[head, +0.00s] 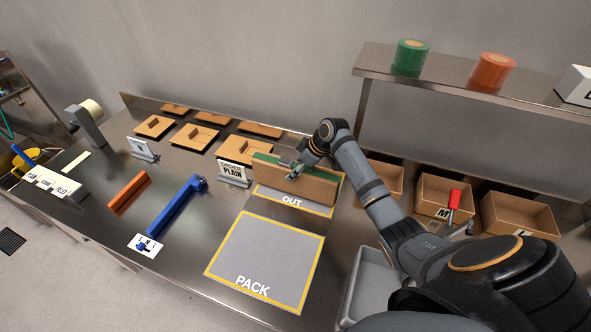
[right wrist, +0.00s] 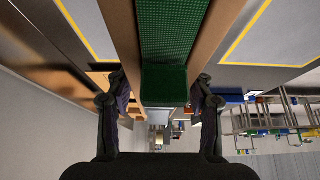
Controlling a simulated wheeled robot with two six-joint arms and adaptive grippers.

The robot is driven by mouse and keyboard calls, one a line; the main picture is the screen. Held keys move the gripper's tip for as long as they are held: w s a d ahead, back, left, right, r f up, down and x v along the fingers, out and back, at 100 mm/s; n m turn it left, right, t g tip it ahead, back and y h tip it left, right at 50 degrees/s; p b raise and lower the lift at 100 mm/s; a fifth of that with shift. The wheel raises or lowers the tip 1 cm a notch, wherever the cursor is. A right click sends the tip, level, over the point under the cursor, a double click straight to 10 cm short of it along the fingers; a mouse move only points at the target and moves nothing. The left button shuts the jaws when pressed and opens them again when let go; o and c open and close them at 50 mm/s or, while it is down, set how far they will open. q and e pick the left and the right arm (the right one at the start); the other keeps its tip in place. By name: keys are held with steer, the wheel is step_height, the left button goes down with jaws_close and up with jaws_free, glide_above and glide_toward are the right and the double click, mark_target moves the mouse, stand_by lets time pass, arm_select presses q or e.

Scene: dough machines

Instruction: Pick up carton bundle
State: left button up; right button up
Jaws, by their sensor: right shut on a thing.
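The carton bundle (head: 312,188) is a long brown cardboard piece with a green strip along its top. It stands at the OUT area (head: 292,201) of the steel table. My right gripper (head: 294,172) is at its upper middle, shut on it. In the right wrist view the carton bundle (right wrist: 205,40) shows as brown panels on both sides of a green textured strip, between the fingers of my right gripper (right wrist: 152,100). Whether its underside touches the table is hidden. My left gripper is not in view.
The PACK area (head: 265,262) in front is empty. A PLAIN sign (head: 233,172) and several cardboard trays (head: 195,137) stand behind and left. A blue bar (head: 176,207) and an orange bar (head: 129,193) lie left. Open boxes (head: 518,216) stand right, below a shelf (head: 450,75).

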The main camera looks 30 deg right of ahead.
steer(key=p+v, duration=1)
steer(key=shift+s+a, duration=0.2)
steer(key=shift+a, duration=0.2)
steer(key=shift+s+d+r+p, duration=0.15)
steer(key=shift+s+d+p, duration=0.1)
steer(key=shift+s, duration=0.25)
steer(key=shift+s+d+r+p, duration=0.15)
steer(key=shift+s+d+p, duration=0.15)
steer(key=shift+s, duration=0.15)
steer(key=s+d, duration=0.1)
steer(key=s+d+r, duration=0.1)
steer(key=s, duration=0.1)
steer(key=s+d+b, duration=0.1)
steer(key=s, duration=0.1)
steer(key=shift+s+d+r, duration=0.1)
steer(key=shift+s+r, duration=0.1)
steer(key=shift+r, duration=0.15)
steer(key=shift+s+d+r, duration=0.1)
steer(key=shift+s+r, duration=0.2)
steer(key=shift+s, duration=0.1)
